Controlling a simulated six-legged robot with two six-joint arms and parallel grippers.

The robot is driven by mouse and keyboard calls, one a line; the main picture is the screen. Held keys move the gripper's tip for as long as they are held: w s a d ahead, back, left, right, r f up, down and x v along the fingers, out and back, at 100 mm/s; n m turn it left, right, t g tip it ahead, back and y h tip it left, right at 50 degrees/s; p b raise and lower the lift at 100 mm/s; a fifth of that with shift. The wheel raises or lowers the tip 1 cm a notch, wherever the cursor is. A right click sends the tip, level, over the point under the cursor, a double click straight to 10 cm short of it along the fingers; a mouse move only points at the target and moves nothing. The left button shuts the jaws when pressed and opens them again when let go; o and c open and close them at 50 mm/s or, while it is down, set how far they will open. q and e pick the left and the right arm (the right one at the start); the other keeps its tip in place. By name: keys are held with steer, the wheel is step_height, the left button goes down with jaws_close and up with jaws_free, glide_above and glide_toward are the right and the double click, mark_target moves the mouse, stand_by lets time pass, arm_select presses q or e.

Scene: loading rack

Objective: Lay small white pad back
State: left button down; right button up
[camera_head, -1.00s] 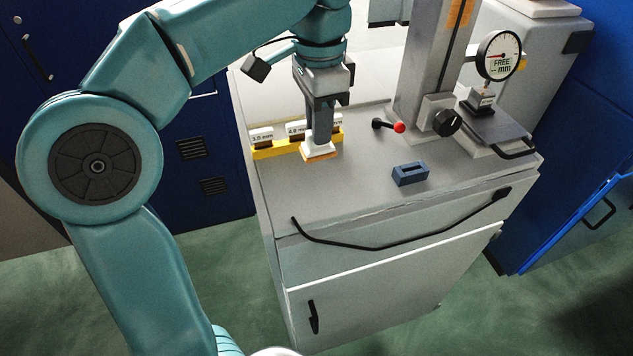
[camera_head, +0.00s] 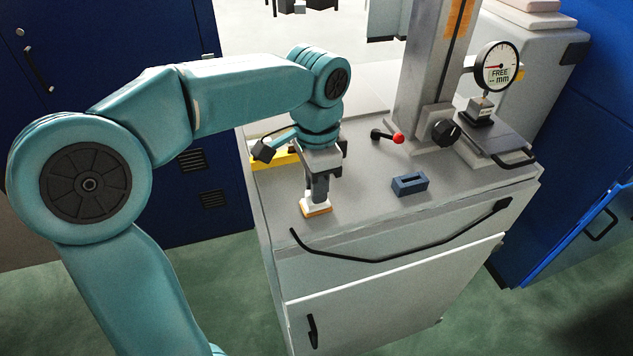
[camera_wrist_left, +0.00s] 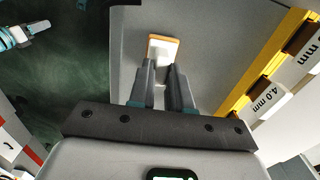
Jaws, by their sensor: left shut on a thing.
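The small white pad (camera_head: 314,207) has an orange-tan lower edge. It is at the lower end of my left gripper (camera_head: 318,196), over the grey bench top near its front left edge. In the left wrist view the pad (camera_wrist_left: 163,48) shows just beyond the fingertips of my left gripper (camera_wrist_left: 163,66), which is shut on it. I cannot tell whether the pad touches the bench top. My right gripper is not in view.
A yellow rack (camera_head: 272,160) with labelled blocks stands at the bench's back left, partly hidden by my arm. A blue slotted block (camera_head: 410,183), a red-knobbed lever (camera_head: 397,138) and a dial gauge stand (camera_head: 497,66) are to the right. The bench's front middle (camera_head: 365,215) is clear.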

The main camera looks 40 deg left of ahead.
arm_select(q)
steer(key=c, duration=1.1)
jaws_free()
steer(key=shift+f, duration=0.1)
steer(key=shift+o, duration=0.2)
steer(key=shift+f+b, duration=0.2)
steer(key=shift+b, duration=0.15)
step_height(320, 180, up, 17)
steer(key=p, duration=0.3)
steer(key=shift+f, duration=0.15)
